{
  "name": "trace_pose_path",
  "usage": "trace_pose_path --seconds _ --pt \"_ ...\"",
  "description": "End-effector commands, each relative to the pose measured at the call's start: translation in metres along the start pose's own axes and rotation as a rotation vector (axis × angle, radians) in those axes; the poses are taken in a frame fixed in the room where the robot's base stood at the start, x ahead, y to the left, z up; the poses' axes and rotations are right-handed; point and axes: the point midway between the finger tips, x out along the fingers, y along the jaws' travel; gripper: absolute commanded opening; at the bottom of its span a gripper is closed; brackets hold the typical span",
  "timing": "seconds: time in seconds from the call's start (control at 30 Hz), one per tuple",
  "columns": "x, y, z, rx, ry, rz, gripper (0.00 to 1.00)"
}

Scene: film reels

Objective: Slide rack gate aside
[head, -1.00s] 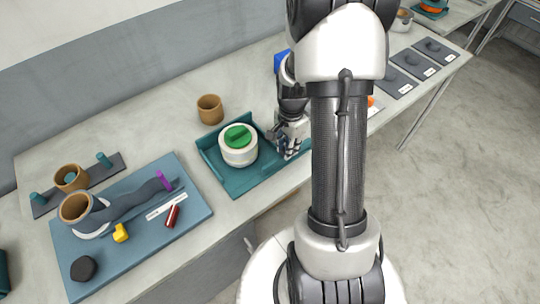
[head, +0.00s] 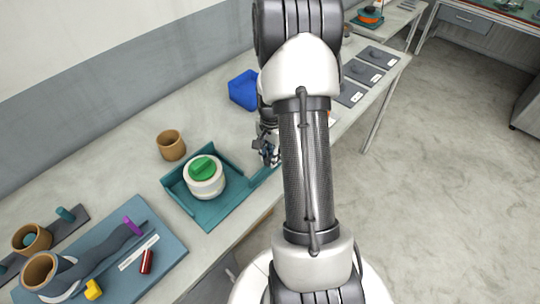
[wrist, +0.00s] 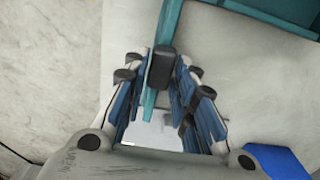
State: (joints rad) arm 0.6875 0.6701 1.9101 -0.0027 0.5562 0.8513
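A teal tray-like rack (head: 222,211) with raised walls stands on the bench and holds a white round container (head: 205,187) with a green top. A teal gate bar (head: 262,178) extends from the rack's right side towards my gripper (head: 267,152). In the wrist view, a dark handle (wrist: 161,66) sits on the teal gate bar (wrist: 171,20), between the fingertips of my gripper (wrist: 163,72). The fingers converge and appear shut on this handle. My arm hides part of the bench beyond the gripper.
A blue box (head: 243,90) stands behind the gripper, and a brown cup (head: 171,145) stands behind the rack. A blue board (head: 150,262) with small items lies at left. Dark plates (head: 369,73) lie farther along the bench.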

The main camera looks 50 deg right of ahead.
Motion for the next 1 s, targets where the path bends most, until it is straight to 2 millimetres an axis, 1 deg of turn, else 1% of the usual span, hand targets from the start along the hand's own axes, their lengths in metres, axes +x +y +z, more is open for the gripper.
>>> trace_pose_path --seconds 0.03,0.17,0.43,0.57,0.67,0.9,1.0 --pt "0.000 0.000 0.001 0.000 -0.001 0.001 0.31" --pt "0.001 0.000 0.002 0.000 -0.003 0.002 0.40" --pt "0.001 0.000 0.002 0.000 -0.004 0.003 0.40" --pt "-0.005 0.000 0.002 0.000 -0.003 0.002 0.40" --pt "-0.020 -0.001 0.001 0.000 -0.001 -0.001 0.40" --pt "-0.071 -0.001 0.001 0.000 0.000 -0.002 0.40" --pt "-0.090 -0.001 0.001 0.000 -0.001 -0.001 0.40"
